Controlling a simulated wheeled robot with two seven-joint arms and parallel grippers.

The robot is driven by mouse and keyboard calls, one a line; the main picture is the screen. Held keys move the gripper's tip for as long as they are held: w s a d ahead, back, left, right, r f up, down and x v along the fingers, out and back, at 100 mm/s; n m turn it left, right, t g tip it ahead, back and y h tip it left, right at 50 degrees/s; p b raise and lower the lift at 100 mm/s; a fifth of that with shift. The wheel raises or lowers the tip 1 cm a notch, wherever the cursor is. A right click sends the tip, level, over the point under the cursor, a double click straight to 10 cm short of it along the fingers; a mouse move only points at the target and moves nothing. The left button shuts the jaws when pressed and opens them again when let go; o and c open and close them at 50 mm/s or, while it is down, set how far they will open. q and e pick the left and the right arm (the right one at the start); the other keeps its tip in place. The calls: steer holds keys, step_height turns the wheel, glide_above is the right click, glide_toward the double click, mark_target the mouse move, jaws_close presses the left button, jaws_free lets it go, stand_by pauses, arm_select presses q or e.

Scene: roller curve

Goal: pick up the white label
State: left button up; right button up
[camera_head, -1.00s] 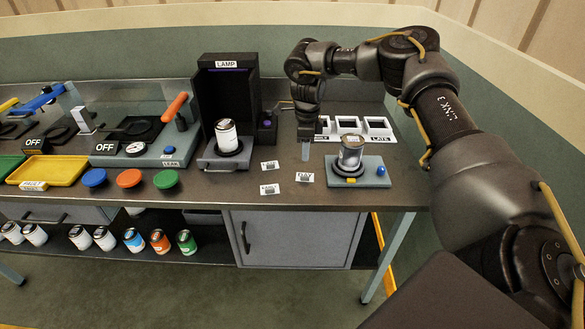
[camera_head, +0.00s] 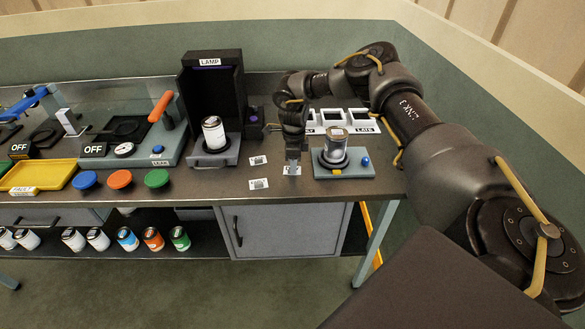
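Several small white labels with dark print lie on the bench: one at the back (camera_head: 258,160), one at the front (camera_head: 259,184), and one to the right (camera_head: 297,171). My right gripper (camera_head: 292,168) points down at the right label, and its fingertips partly cover it. Whether the fingers touch the label, and whether they are open or shut, cannot be told at this size. My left gripper is not in view.
The black lamp box (camera_head: 214,85) with a white can (camera_head: 213,132) stands to the left. Coloured discs (camera_head: 120,179) lie further left.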

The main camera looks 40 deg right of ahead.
step_height(320, 180, down, 2)
steer(key=shift+w+f, duration=0.1)
steer(key=shift+w, duration=0.05)
jaws_close()
steer(key=shift+r, duration=0.2)
